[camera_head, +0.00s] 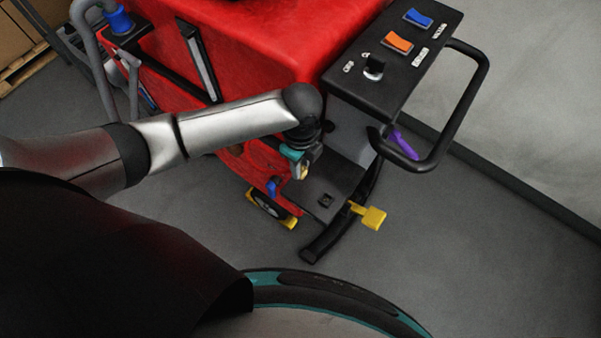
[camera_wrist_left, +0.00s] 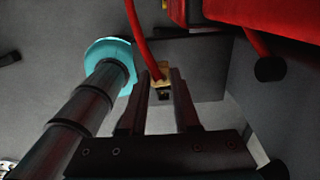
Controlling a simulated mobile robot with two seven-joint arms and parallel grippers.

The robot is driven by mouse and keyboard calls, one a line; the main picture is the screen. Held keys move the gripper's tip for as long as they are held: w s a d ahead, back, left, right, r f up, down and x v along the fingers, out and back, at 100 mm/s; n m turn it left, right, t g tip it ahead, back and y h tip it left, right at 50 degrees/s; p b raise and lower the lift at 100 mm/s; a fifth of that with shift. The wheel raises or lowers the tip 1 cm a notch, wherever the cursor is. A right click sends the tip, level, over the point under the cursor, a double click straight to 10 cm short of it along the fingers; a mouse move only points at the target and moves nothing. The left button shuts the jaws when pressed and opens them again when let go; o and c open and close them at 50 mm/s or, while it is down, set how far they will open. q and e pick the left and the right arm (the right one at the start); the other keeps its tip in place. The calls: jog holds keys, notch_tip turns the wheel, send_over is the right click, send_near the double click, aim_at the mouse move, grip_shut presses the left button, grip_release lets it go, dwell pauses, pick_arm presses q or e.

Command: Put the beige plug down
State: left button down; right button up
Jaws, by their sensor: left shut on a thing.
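My left gripper (camera_head: 304,172) is at the rear of the red scrubber machine (camera_head: 250,40), beside its black lower platform (camera_head: 340,178). In the left wrist view the gripper's two dark fingers (camera_wrist_left: 160,78) are shut on the beige plug (camera_wrist_left: 161,70). A red cable (camera_wrist_left: 142,38) runs up and away from the plug. In the head view only a small beige bit of the plug shows at the fingertips, and the wrist hides much of it. I cannot tell whether the plug touches anything below it. My right gripper is not in view.
A black control panel (camera_head: 395,50) with a handle loop (camera_head: 478,100) overhangs on the right. A purple lever (camera_head: 404,146) sits beneath it. The grey floor (camera_head: 480,240) at right is clear.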

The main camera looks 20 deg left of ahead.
pick_arm(q)
notch_tip(320, 180, down, 4)
jog(key=shift+f+b, duration=0.2)
jog(key=shift+b, duration=0.3)
jog(key=shift+f, duration=0.1)
jog(key=shift+f, duration=0.15)
jog(key=c, duration=0.6)
grip_release()
jog(key=shift+c, duration=0.2)
notch_tip(320, 180, up, 12)
jog(key=p, duration=0.2)
jog(key=shift+r+p, duration=0.25)
jog(key=shift+p, duration=0.05)
